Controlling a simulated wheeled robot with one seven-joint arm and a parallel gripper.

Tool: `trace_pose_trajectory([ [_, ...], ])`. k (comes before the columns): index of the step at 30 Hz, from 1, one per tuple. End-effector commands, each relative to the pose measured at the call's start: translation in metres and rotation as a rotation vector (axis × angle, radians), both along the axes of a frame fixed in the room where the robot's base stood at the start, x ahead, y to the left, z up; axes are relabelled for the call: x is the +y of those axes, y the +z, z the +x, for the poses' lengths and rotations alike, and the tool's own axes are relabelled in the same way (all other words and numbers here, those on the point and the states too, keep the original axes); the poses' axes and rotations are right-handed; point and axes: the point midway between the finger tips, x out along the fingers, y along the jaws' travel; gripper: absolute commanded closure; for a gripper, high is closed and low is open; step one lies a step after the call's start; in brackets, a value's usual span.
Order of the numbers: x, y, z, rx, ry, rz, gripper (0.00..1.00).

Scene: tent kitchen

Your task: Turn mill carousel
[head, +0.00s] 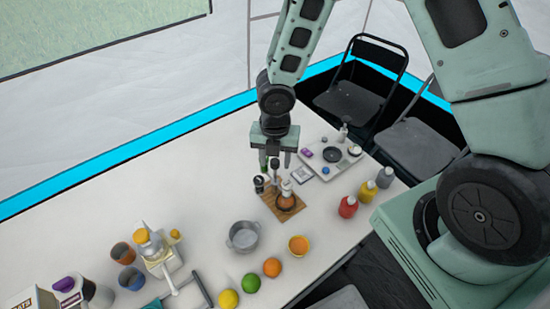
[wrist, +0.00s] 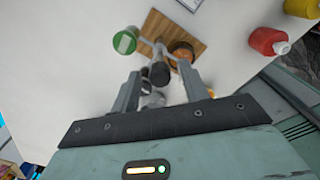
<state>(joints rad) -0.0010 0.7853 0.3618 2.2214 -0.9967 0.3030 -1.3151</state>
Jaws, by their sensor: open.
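The mill carousel (head: 285,198) stands on a small wooden board on the white table, with a dark upright post and several small mills around it. In the wrist view the dark top of its post (wrist: 159,72) shows between my fingers, with a green-topped mill (wrist: 125,41) to the left and a brown wooden mill (wrist: 180,50) to the right. My gripper (head: 277,164) points down above the carousel, with its fingers apart on either side of the post. The wrist view shows the open fingers (wrist: 160,85) too. I cannot tell whether they touch anything.
Red (head: 348,206), yellow and grey bottles stand to the right. A tray (head: 331,158) with small items lies behind. A juicer (head: 160,250) stands at the left.

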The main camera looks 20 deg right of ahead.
Motion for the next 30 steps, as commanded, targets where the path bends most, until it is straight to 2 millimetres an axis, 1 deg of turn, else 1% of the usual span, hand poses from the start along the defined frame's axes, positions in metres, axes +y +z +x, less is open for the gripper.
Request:
trace_pose_trajectory([
  [3, 0.0000, 0.0003, 0.0001, 0.000, 0.000, 0.000, 0.55],
  [5, 0.0000, 0.0004, 0.0001, 0.000, 0.000, 0.000, 0.72],
  [6, 0.0000, 0.0004, 0.0001, 0.000, 0.000, 0.000, 0.83],
  [8, 0.0001, 0.0005, 0.0002, 0.000, 0.000, 0.000, 0.99],
  [15, 0.0001, 0.0005, 0.0002, 0.000, -0.008, 0.000, 1.00],
  [20, 0.0002, 0.0003, 0.0002, -0.001, -0.049, -0.001, 1.00],
  [25, 0.0005, 0.0002, 0.0003, -0.001, -0.144, 0.000, 1.00],
  [30, 0.0005, -0.0002, 0.0003, -0.001, -0.288, 0.000, 1.00],
])
